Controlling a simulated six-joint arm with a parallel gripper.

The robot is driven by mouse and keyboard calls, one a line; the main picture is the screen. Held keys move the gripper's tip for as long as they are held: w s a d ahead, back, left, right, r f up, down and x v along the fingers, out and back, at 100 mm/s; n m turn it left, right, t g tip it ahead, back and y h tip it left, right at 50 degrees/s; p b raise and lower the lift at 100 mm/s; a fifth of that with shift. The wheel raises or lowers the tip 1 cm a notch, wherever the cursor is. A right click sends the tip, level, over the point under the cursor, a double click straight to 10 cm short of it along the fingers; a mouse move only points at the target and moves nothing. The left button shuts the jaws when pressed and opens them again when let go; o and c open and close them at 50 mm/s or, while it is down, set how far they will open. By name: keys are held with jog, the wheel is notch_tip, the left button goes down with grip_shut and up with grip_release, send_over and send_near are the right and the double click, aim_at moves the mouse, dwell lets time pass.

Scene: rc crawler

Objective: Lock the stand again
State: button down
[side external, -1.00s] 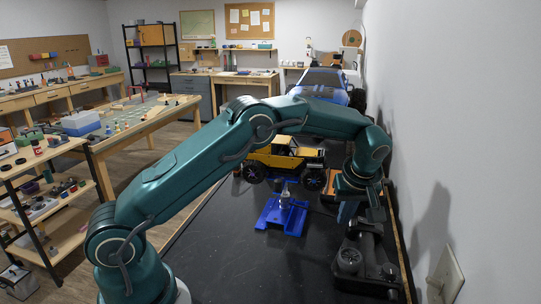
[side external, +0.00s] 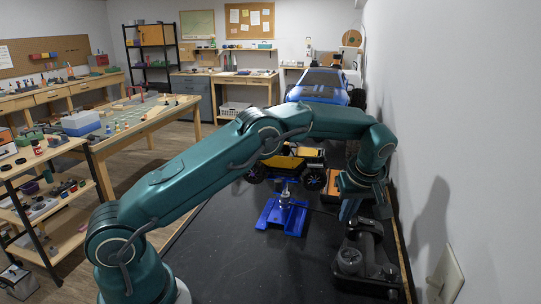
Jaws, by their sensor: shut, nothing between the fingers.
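The blue stand (side external: 283,216) lies on the black bench top, with a small grey metal part (side external: 285,197) upright at its middle. The picture is too small to tell whether its lock is open or closed. The yellow crawler (side external: 284,162) is on its wheels just behind the stand, its upper part partly hidden by my arm. My gripper (side external: 346,213) is shut and empty, pointing down to the right of the stand and apart from it. Its fingertips are just above and behind a black device in this view.
The black device (side external: 362,258) with round knobs stands at the right front, near the wall. An orange-and-black item (side external: 333,196) lies behind my gripper. A big blue truck (side external: 319,86) stands at the far end. The bench top left and in front of the stand is clear.

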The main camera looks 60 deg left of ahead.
jog(key=shift+s+d, duration=0.15)
jog(key=shift+d, duration=0.25)
jog(key=shift+s+d, duration=0.35)
jog(key=shift+d, duration=0.25)
jog(key=shift+s+d, duration=0.3)
jog(key=shift+d, duration=0.3)
jog(key=v, duration=1)
jog(key=shift+s, duration=0.15)
